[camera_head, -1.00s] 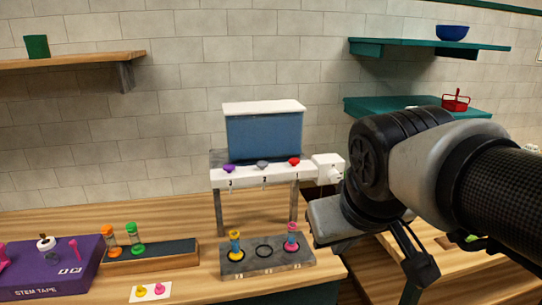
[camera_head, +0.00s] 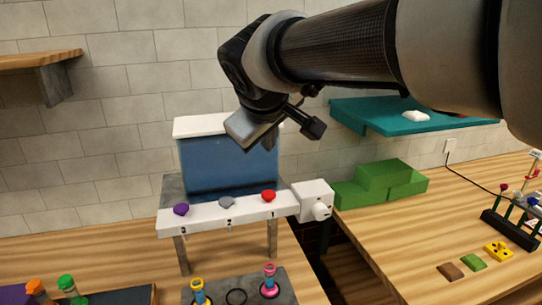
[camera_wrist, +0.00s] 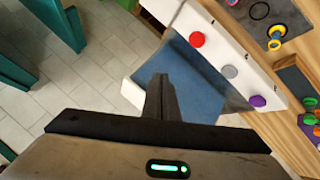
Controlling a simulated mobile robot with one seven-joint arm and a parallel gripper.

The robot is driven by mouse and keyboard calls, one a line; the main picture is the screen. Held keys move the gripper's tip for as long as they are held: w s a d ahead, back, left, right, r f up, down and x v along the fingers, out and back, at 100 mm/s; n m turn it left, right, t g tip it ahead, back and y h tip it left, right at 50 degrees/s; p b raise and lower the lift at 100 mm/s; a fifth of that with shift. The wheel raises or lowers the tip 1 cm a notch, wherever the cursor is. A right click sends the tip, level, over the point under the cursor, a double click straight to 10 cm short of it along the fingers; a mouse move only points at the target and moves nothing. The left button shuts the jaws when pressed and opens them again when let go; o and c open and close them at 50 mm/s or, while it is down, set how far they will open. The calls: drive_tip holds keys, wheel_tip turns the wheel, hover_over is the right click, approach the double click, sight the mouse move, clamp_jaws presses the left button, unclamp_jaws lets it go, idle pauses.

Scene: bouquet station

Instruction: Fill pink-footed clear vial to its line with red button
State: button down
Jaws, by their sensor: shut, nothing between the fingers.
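The pink-footed vial (camera_head: 269,281) stands upright at the right of a grey stand (camera_head: 285,296), in front of the dispenser; its fill line and level are too small to tell. The red button (camera_head: 269,195) is at the right end of the white dispenser bar, above a "1"; it also shows in the wrist view (camera_wrist: 197,40). My gripper (camera_head: 272,145) is above the dispenser's blue tank (camera_head: 228,163), apart from the button. In the wrist view its fingers (camera_wrist: 161,82) are shut and empty, over the tank, with the red button up and to the right.
A grey button (camera_head: 227,202) and a purple button (camera_head: 181,209) share the bar. A yellow-footed vial (camera_head: 198,291) stands left on the stand, beside an empty ring (camera_head: 236,296). A white box with a knob (camera_head: 313,201) adjoins the bar. Green blocks (camera_head: 382,183) and a teal shelf (camera_head: 400,113) are right.

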sight(268, 197)
drive_tip(key=shift+s, duration=0.1)
idle(0.3)
wheel_tip(268, 197, down, 9)
drive_tip(key=b, duration=0.7)
drive_tip(key=shift+r, duration=0.1)
idle(1.6)
drive_tip(key=shift+f+b, duration=0.4)
drive_tip(key=shift+b, duration=0.05)
drive_tip(key=shift+f+b, duration=0.6)
drive_tip(key=shift+f, duration=0.05)
idle(0.6)
drive_tip(key=shift+r, duration=0.15)
drive_tip(key=shift+r+p, duration=0.75)
drive_tip(key=shift+r, duration=0.15)
drive_tip(key=shift+r, duration=0.1)
